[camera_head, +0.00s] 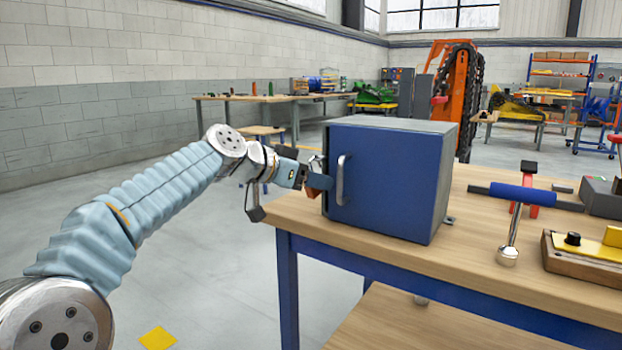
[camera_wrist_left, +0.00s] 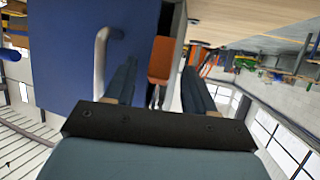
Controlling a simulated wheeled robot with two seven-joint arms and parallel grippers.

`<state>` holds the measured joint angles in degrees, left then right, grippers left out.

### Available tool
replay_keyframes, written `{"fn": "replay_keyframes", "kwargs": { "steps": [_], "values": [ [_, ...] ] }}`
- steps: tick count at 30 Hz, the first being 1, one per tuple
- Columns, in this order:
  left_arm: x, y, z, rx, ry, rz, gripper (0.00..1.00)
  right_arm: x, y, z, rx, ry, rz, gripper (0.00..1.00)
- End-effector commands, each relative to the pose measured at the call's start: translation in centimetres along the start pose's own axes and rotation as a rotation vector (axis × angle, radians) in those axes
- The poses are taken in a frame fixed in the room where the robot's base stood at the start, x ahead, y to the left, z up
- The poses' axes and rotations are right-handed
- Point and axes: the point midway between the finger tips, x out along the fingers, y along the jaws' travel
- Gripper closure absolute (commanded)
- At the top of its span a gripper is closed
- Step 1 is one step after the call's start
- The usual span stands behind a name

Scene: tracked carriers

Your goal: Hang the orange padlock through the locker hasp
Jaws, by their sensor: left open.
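The blue locker (camera_head: 385,185) stands on the wooden bench with its handled door facing me. My left gripper (camera_head: 312,180) is open there. In the left wrist view the orange padlock (camera_wrist_left: 160,60) shows beyond and between the parted fingers (camera_wrist_left: 160,85), body toward the bench, with grey metal at its other end. The locker door (camera_wrist_left: 65,55) is beside it. A metal piece at the locker's edge (camera_head: 317,163) may be the hasp. Whether the shackle passes through it is unclear.
The door handle (camera_head: 341,180) sticks out close to my left gripper. Open floor lies left of the bench.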

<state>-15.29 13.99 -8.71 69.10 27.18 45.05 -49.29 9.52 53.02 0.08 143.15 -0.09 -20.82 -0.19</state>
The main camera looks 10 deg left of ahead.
Motion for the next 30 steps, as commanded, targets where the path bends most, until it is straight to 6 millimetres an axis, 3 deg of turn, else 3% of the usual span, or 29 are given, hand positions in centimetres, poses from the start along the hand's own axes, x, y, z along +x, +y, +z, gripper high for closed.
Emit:
{"fn": "replay_keyframes", "kwargs": {
  "steps": [4, 7, 21, 30],
  "values": [
    [0.0, 0.0, 0.0, 0.0, -0.001, 0.0, 0.45, -0.2, 0.2, -0.2, 0.005, 0.003, 0.002, 1.0],
    [-1.3, 0.0, 0.0, 0.0, 0.001, -0.001, 0.45, -0.1, 0.2, -0.2, 0.005, 0.002, 0.003, 1.0],
    [-11.9, 0.0, 0.0, 0.0, 0.001, -0.002, 0.45, 0.0, 0.3, -0.2, 0.005, 0.002, 0.002, 1.0],
    [-13.8, 0.0, 0.0, 0.0, 0.0, 0.0, 0.45, 0.0, 0.3, -0.2, 0.005, 0.002, 0.002, 1.0]
  ]
}}
